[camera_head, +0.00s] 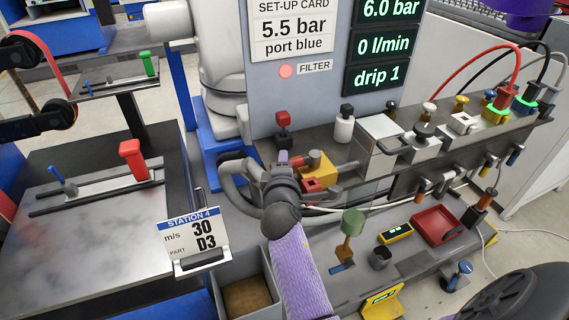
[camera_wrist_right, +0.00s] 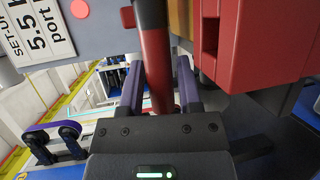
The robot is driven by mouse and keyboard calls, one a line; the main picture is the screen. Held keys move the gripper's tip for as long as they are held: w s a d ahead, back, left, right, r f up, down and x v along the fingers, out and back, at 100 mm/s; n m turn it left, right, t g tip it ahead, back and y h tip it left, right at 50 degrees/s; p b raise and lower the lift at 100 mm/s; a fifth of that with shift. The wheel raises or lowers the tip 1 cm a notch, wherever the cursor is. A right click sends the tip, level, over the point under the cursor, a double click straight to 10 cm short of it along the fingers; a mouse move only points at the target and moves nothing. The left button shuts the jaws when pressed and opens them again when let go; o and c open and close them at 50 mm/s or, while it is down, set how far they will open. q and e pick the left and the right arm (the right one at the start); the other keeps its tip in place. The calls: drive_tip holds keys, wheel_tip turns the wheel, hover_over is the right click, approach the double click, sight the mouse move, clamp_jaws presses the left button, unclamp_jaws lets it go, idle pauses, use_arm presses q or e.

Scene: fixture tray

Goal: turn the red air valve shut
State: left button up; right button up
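The red air valve has a yellow body (camera_head: 325,172) with red parts, at the left end of the manifold below the grey panel. Its red lever (camera_head: 299,161) points left. My right gripper (camera_head: 283,166) is at that lever, with its wrist covering part of the valve's near side. In the right wrist view, a red and black bar (camera_wrist_right: 156,62) runs between the two purple fingers (camera_wrist_right: 162,85), with a visible gap on each side. A large red block (camera_wrist_right: 262,40) fills the upper right there. My left gripper is not in view.
The panel (camera_head: 243,90) shows 6.0 bar, 0 l/min and a lit red filter lamp (camera_head: 286,71). A red knob (camera_head: 283,118) and a white capped cylinder (camera_head: 344,128) stand behind the valve. A grey hose (camera_head: 232,190) loops left. A green-topped yellow post (camera_head: 350,225) stands in front.

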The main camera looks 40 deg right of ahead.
clamp_jaws()
idle(0.5)
idle(0.6)
